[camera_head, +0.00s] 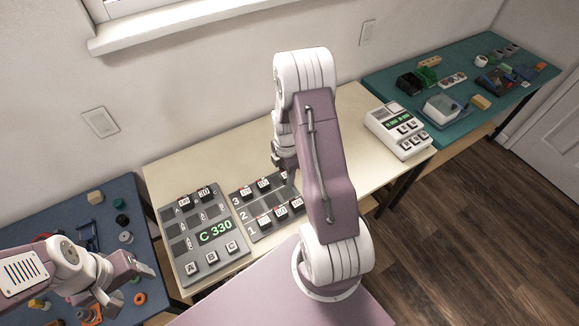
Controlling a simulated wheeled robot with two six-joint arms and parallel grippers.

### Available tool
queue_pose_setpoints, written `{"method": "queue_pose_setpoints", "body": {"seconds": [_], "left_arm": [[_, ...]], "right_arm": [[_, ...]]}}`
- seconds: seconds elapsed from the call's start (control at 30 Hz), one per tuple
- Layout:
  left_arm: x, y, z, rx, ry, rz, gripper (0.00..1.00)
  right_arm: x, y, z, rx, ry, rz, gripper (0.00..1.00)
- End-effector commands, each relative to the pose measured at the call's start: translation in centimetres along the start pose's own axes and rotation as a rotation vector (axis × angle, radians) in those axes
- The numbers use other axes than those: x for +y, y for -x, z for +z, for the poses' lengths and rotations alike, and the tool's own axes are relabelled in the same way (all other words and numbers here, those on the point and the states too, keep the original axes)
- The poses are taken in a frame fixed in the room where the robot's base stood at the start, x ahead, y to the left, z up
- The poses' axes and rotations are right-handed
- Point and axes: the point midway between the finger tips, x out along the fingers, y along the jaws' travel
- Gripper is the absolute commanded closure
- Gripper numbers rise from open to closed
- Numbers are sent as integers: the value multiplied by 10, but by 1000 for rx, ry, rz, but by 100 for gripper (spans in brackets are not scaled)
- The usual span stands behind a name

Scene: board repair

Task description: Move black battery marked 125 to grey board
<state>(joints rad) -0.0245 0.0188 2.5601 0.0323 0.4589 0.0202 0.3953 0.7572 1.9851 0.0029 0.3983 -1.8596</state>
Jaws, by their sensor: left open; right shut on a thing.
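The grey board (243,262) lies on the cream table, with a green display reading C 330 and buttons A, B and C. Two black batteries (204,193) sit in its top row; their marks are too small to read surely. A darker rack (238,208) with rows 1 to 3 stands just right of it and holds several black batteries (265,221). I cannot pick out the one marked 125. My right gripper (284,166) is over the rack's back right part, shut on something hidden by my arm. My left gripper (109,291) is open and empty over the blue table.
A white device (399,130) with a green display stands at the cream table's right end. The blue table (88,197) at left holds small parts. The teal table (459,133) at back right holds boxes and parts. The cream table behind the rack is clear.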

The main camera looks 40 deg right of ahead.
Motion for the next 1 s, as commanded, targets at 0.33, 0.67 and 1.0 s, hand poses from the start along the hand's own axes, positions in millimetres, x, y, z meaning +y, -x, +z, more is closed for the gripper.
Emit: {"method": "queue_pose_setpoints", "body": {"seconds": [0.33,0.67,1.0], "left_arm": [[0,-22,2,0,0,0,37],[-1,-67,7,0,0,0,37],[-2,-83,9,0,0,0,37]], "right_arm": [[0,-24,0,0,-1,0,100],[0,-73,0,0,-2,0,100],[0,-91,1,0,-2,0,100]]}}
